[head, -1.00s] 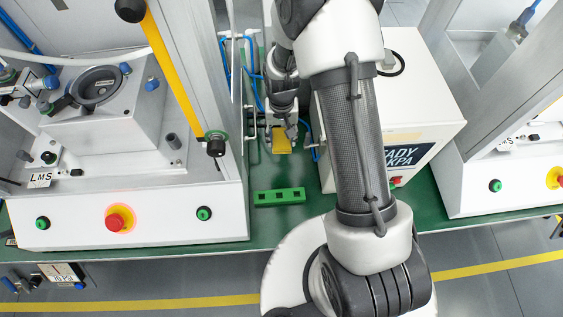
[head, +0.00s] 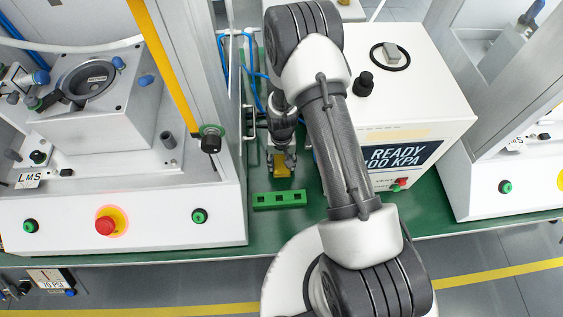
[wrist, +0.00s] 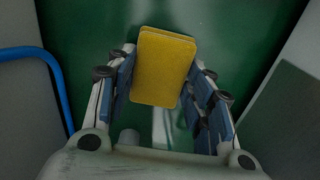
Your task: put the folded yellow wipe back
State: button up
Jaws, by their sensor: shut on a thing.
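The folded yellow wipe (wrist: 162,68) is a flat two-layer pad between the fingers of my gripper (wrist: 163,85) in the wrist view. My gripper is shut on it. In the head view, the wipe (head: 282,172) shows at the tip of my gripper (head: 282,160), over the green bench strip between the left press and the white box. It is just behind a green block with several square holes (head: 279,199). The wipe's lower part and the exact gap to the bench cannot be told.
The left press (head: 120,215) with its red button (head: 105,225) stands close on the left. The white pressure box (head: 425,115) with a READY display stands on the right. Blue hoses (head: 224,58) and a metal post run behind the gripper. The green bench top (head: 310,225) is narrow here.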

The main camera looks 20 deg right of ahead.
jog(key=o, duration=1.4)
jog(key=shift+o, duration=0.2)
jog(key=shift+f, duration=0.15)
notch_tip(320, 180, up, 7)
jog(key=p, duration=0.2)
jog(key=shift+w+d+r+p, duration=0.1)
jog(key=shift+r+p, duration=0.1)
jog(key=shift+p, duration=0.15)
notch_tip(320, 180, up, 16)
jog(key=t, duration=0.1)
notch_tip(320, 180, up, 12)
jog(key=n+t, duration=0.1)
send_over(282, 163)
jog(key=s, duration=0.5)
jog(key=s+r+n+t, duration=0.1)
jog(key=s+r, duration=0.4)
jog(key=s, duration=0.3)
jog(key=s+r+t, duration=0.1)
jog(key=s+r, duration=0.5)
jog(key=s, duration=0.3)
jog(key=shift+s+r+n+t, duration=0.2)
jog(key=shift+s+n+t, duration=0.1)
jog(key=shift+n, duration=0.1)
